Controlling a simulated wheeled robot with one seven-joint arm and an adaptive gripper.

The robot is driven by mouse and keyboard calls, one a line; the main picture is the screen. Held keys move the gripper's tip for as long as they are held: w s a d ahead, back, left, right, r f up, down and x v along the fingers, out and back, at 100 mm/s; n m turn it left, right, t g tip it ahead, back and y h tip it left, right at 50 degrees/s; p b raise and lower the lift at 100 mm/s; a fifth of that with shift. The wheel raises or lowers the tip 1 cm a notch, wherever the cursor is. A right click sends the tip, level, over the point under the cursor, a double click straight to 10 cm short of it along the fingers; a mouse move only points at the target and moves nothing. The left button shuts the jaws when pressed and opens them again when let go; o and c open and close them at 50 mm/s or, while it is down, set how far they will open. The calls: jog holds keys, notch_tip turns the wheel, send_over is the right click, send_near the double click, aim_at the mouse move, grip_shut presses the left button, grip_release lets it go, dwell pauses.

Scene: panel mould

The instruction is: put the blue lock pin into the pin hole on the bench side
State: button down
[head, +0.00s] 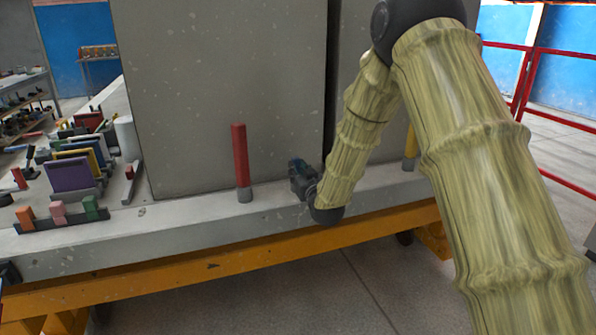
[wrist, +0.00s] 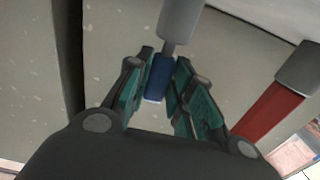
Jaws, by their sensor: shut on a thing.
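My gripper (head: 301,178) is low beside the bench ledge in the head view, between a red pin (head: 240,160) and a yellow pin (head: 410,147). In the wrist view, my gripper (wrist: 163,85) has its teal fingers shut on the blue lock pin (wrist: 157,78), one on each side. A thin grey section (wrist: 169,48) extends from its blue part to a thicker grey cylinder (wrist: 181,20) at the top edge. I cannot tell whether that cylinder belongs to the pin or is a socket around it. The pin hole is not clearly visible.
Tall grey panels (head: 220,90) stand on the bench close behind my gripper. The red pin stands upright in a grey collar and shows right in the wrist view (wrist: 268,112). Tools and coloured blocks (head: 60,212) crowd the bench's left. An orange beam (head: 200,272) runs below.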

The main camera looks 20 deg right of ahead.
jog(key=shift+f+b, duration=0.4)
jog(key=shift+f, duration=0.35)
jog(key=c, duration=1.2)
grip_release()
jog(key=shift+o, duration=0.2)
jog(key=shift+s, duration=0.1)
jog(key=s, duration=1.1)
jog(key=shift+s+d, duration=0.25)
jog(key=shift+s, duration=0.15)
jog(key=shift+f, duration=0.1)
